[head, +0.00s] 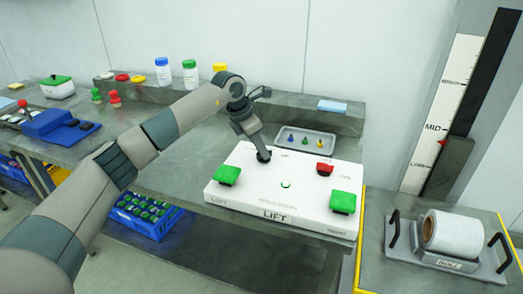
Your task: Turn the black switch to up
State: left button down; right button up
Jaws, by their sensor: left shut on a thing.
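The black switch (264,156) is a small dark knob near the back edge of the white control box (245,200), whose front is labelled LIFT. My left gripper (262,149) comes down on it from above and is shut on it. The gripper hides most of the switch, so I cannot tell which way it points. My right gripper is not in the head view.
The box also carries green buttons (343,202) at its left and right and a red one (325,169). A grey tray (330,140) with small coloured pieces lies behind it. A paper roll (452,233) stands at the right, below a scale marked MID (436,128).

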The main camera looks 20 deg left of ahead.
pick_arm(q)
jog(key=c, duration=1.8)
grip_release()
jog(key=shift+r, duration=0.1)
